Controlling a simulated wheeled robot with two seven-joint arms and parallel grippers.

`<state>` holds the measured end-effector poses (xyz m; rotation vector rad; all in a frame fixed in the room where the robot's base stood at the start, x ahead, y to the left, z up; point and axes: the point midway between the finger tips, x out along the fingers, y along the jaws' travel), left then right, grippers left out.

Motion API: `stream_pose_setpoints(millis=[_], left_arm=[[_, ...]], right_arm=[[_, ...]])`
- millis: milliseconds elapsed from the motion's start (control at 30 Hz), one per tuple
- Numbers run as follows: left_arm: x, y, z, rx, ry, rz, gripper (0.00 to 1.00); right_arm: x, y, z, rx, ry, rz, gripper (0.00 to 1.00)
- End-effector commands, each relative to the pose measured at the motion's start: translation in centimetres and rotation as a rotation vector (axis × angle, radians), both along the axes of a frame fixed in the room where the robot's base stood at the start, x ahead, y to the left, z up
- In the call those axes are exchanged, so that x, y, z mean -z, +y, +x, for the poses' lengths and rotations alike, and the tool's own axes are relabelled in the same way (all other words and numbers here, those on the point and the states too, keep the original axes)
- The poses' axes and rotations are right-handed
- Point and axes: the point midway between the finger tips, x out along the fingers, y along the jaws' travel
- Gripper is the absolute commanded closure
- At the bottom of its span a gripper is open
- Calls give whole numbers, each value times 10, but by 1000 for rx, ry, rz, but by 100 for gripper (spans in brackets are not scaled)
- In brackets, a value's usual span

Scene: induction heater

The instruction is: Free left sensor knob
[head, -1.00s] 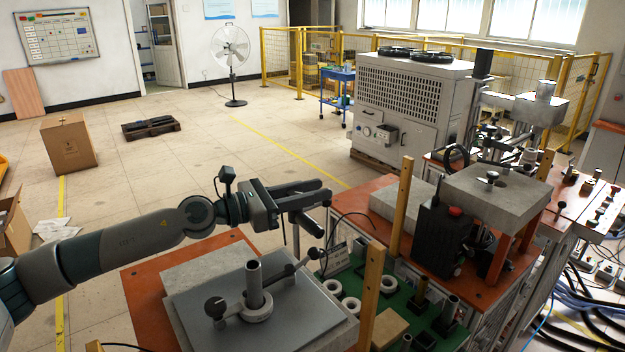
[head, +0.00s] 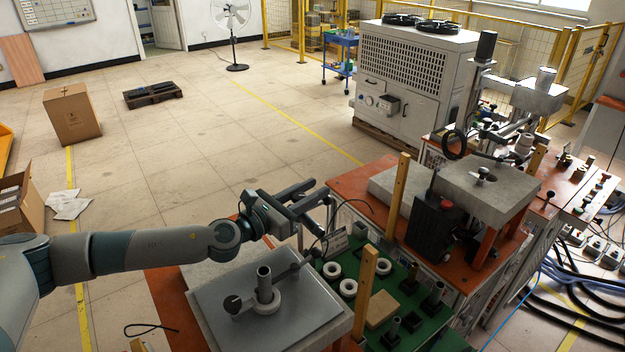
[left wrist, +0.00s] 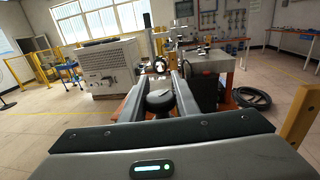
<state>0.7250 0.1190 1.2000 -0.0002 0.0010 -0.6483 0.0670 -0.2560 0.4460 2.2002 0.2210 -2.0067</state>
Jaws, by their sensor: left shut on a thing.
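My left gripper (head: 312,205) reaches in from the left in the head view, above the far right side of a grey plate. In the left wrist view its two fingers (left wrist: 160,92) close around a dark round knob (left wrist: 159,100). The fingers largely hide this knob in the head view. A ring clamp with an upright metal post (head: 264,284) sits on the plate. It has a dark round knob (head: 233,304) at its left and a rod running toward the upper right, below the gripper. My right gripper is out of view.
The grey plate (head: 215,330) lies on an orange bench. A green board (head: 335,288) with white rings, a tan block and dark posts lies to its right. Wooden posts (head: 365,290) stand upright nearby. A black box (head: 430,235) stands farther right.

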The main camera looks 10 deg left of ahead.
Motion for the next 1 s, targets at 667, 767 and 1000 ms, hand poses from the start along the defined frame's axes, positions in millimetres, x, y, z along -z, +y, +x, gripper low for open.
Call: stream_pose_setpoints(millis=[667, 767, 1000], left_arm=[[0, 9, 5, -264, -1, 0, 95], [0, 9, 5, -271, -1, 0, 95], [0, 9, 6, -272, -1, 0, 95]], right_arm=[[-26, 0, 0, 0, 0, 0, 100], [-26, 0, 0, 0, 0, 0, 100], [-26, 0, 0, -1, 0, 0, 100]])
